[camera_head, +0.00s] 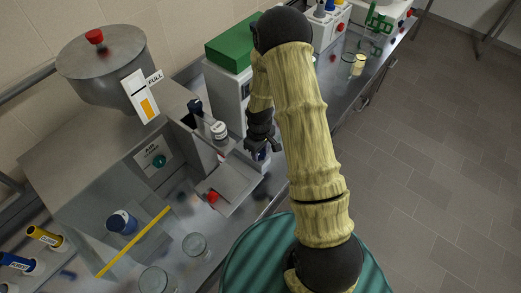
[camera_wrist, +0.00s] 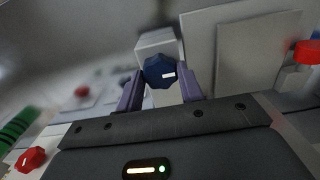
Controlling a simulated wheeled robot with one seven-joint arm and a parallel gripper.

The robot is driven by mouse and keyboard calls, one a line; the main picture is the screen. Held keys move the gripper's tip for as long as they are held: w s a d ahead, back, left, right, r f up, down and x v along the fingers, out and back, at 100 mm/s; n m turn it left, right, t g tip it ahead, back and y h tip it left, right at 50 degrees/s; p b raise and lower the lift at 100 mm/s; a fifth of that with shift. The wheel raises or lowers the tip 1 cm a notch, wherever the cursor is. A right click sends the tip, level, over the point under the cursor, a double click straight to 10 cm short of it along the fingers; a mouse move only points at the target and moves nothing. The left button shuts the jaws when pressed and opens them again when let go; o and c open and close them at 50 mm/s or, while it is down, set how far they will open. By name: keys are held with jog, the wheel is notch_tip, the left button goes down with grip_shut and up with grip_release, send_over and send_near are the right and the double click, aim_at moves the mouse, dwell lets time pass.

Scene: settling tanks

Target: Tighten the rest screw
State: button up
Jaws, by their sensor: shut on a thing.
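My gripper (camera_head: 262,148) reaches down at the right side of the grey machine, near the bench's front edge. In the wrist view its two purple fingers (camera_wrist: 166,92) are shut on a dark blue faceted knob (camera_wrist: 158,71) with a small white label. The label is too small to read, so I cannot tell for certain that this is the rest screw. The knob sits in front of a pale grey block (camera_wrist: 157,42). In the head view the knob is mostly hidden by the gripper.
A red knob (camera_head: 212,197) sits on a grey plate left of my gripper. A larger blue knob (camera_head: 122,222), a yellow rod (camera_head: 133,241) and glass jars (camera_head: 195,246) are further left. A green-topped box (camera_head: 231,45) stands behind. The floor to the right is clear.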

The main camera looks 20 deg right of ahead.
jog(key=shift+w+d, duration=0.1)
jog(key=shift+w, duration=0.1)
jog(key=shift+d+m, duration=0.1)
jog(key=shift+m, duration=0.4)
jog(key=m+b, duration=0.2)
jog(key=m, duration=0.1)
jog(key=m+b, duration=0.1)
jog(key=m, duration=0.3)
jog(key=shift+m, duration=0.4)
jog(key=m, duration=0.4)
jog(key=shift+r+m+b, duration=0.15)
jog(key=shift+m+b, duration=0.15)
jog(key=shift+b, duration=0.05)
jog(key=m, duration=0.4)
jog(key=shift+a+m, duration=0.2)
jog(key=shift+m, duration=0.1)
jog(key=o, duration=1)
